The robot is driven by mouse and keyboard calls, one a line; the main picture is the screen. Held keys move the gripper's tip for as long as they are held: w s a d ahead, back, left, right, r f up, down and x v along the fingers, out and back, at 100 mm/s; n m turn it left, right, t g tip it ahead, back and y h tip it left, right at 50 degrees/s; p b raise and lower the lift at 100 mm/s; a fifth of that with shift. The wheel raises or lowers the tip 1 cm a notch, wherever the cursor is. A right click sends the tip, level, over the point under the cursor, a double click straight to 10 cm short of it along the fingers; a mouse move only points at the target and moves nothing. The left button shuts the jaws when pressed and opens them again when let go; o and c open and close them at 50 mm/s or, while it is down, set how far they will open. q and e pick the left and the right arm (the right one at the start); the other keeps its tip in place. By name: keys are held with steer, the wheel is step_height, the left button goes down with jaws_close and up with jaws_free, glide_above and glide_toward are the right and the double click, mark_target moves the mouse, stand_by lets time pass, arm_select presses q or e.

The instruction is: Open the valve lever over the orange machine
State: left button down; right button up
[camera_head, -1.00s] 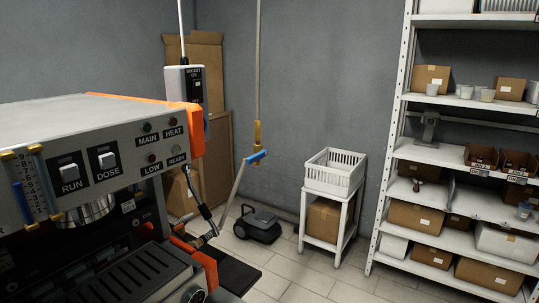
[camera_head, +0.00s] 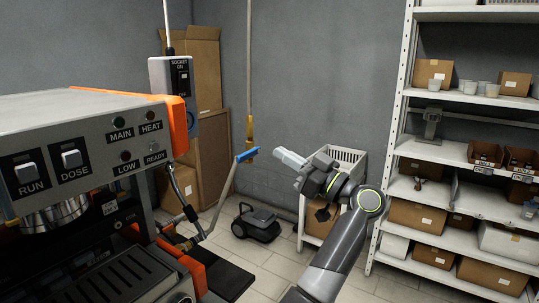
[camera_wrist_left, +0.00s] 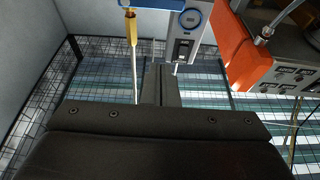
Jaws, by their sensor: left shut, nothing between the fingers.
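The orange machine (camera_head: 115,135) fills the left of the head view, with its grey control panel and orange side. A vertical pipe (camera_head: 249,60) comes down to the right of it to a brass valve (camera_head: 250,130). The blue valve lever (camera_head: 246,155) lies across the pipe's lower end, roughly level. In the left wrist view the brass valve (camera_wrist_left: 131,26) and blue lever (camera_wrist_left: 152,4) show at the top. My left gripper (camera_head: 283,156) is shut and empty, just right of the lever in the head view and apart from it. My right gripper is out of view.
A white and grey switch box (camera_head: 173,75) hangs behind the machine. A black wheeled unit (camera_head: 256,222) sits on the floor below the lever. A white crate (camera_head: 346,155) stands behind my arm, and a shelf rack (camera_head: 455,100) with boxes is at right.

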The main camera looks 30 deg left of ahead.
arm_select(q)
step_height(320, 180, up, 4)
steer(key=p, duration=0.4)
glide_above(252, 153)
steer(key=s+d, duration=0.1)
steer(key=s, duration=0.1)
steer(key=f, duration=0.4)
steer(key=shift+s+d+f+p, duration=0.15)
steer(key=shift+s+d+p, duration=0.05)
steer(key=shift+d+p, duration=0.2)
steer(key=shift+f, duration=0.3)
steer(key=shift+s, duration=0.1)
